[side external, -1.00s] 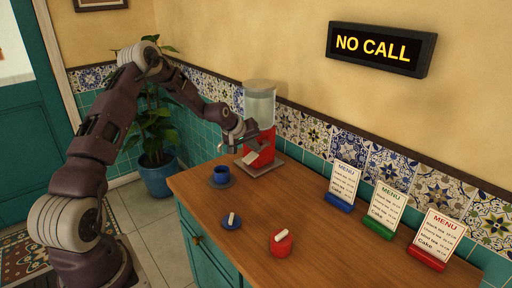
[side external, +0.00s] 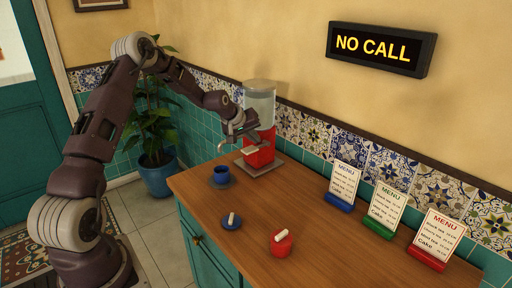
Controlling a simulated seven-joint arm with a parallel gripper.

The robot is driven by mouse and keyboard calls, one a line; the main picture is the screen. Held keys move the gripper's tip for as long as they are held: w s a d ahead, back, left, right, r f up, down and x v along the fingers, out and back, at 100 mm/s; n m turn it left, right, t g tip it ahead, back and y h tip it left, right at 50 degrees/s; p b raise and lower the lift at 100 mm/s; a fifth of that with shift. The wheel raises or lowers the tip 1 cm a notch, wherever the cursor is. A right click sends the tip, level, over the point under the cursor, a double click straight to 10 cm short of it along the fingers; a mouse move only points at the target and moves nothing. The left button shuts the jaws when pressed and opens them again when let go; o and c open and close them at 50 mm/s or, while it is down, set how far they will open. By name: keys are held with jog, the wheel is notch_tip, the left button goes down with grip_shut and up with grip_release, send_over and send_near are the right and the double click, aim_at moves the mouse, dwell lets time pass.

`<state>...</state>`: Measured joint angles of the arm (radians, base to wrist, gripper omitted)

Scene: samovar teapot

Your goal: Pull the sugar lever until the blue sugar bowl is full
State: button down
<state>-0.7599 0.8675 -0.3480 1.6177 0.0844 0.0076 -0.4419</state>
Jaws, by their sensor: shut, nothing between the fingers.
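The sugar dispenser has a clear tank (side external: 260,103) on a red body (side external: 262,156) and stands at the back left of the counter against the tiles. A pale lever-like piece (side external: 249,150) sticks out of its front. The blue sugar bowl (side external: 221,174) stands upright and open on a dark saucer, in front and to the left of the dispenser; its contents cannot be made out. My gripper (side external: 223,146) is shut and empty, in front of the dispenser and above the blue bowl. Whether it touches the pale piece cannot be told.
A blue lid (side external: 232,222) with a white handle lies on the wooden counter (side external: 330,250). A red bowl (side external: 281,245) with a white handle on top stands to its right. Several menu cards (side external: 384,210) stand along the wall. A lit sign (side external: 380,48) reads NO CALL.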

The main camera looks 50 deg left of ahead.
aim_at(255, 147)
jog(key=shift+r, duration=0.25)
jog(key=r, duration=0.4)
jog(key=shift+w, duration=0.25)
jog(key=shift+r, duration=0.45)
